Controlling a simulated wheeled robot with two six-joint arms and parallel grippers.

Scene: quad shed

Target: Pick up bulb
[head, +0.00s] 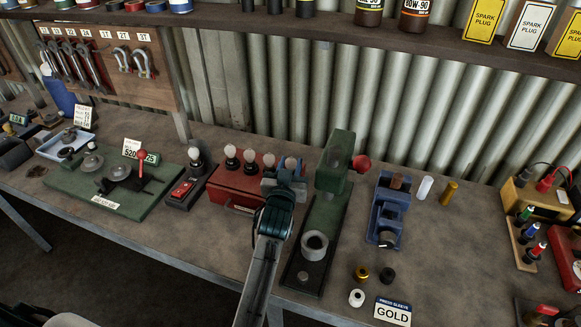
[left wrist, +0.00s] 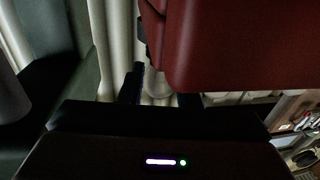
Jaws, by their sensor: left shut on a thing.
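A red box (head: 228,187) on the bench bears a row of several white bulbs, including one at its left end (head: 231,153). Another bulb (head: 196,155) stands upright on a small dark tester with a red switch, just left of the box. My left gripper (head: 284,176) is at the right end of the red box, shut on a bulb (head: 291,163) whose pale top shows between the fingers. In the left wrist view a pale form (left wrist: 157,84) sits between the two dark fingers, below the red box. Whether the held bulb is clear of the box is hidden. My right gripper is not in view.
A green press (head: 337,165) with a red knob stands close to the right of my left gripper. A blue fixture (head: 385,205) is farther right. Small sleeves and a GOLD card (head: 392,312) lie near the front edge. A shelf (head: 300,28) runs above.

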